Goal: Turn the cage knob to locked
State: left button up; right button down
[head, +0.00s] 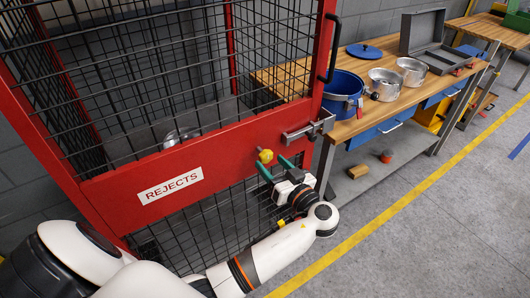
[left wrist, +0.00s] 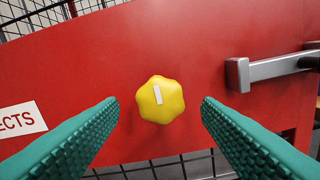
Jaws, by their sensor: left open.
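The yellow cage knob (head: 265,155) sits on the red panel of the cage door (head: 221,150). In the left wrist view the knob (left wrist: 160,99) is lobed, with a white mark that stands nearly upright, tilted slightly to the left at its top. My left gripper (head: 274,166) is at the panel, and in the left wrist view its two green fingers (left wrist: 160,120) are open on either side of the knob, with clear gaps. A grey metal latch bar (head: 308,128) lies to the right of the knob and also shows in the left wrist view (left wrist: 280,68). My right gripper is not in view.
A white REJECTS label (head: 171,186) is on the panel, left of the knob. A black door handle (head: 332,50) rises above the latch. A wooden workbench (head: 352,125) with a blue bucket (head: 342,93) and metal pots stands right of the cage. The floor at right is clear.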

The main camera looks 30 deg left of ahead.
aim_at(268, 160)
pick_arm(q)
jog(key=shift+p+x, duration=0.45)
jog(key=shift+x, duration=1.65)
jog(key=shift+c, duration=0.6)
jog(key=c, duration=0.9)
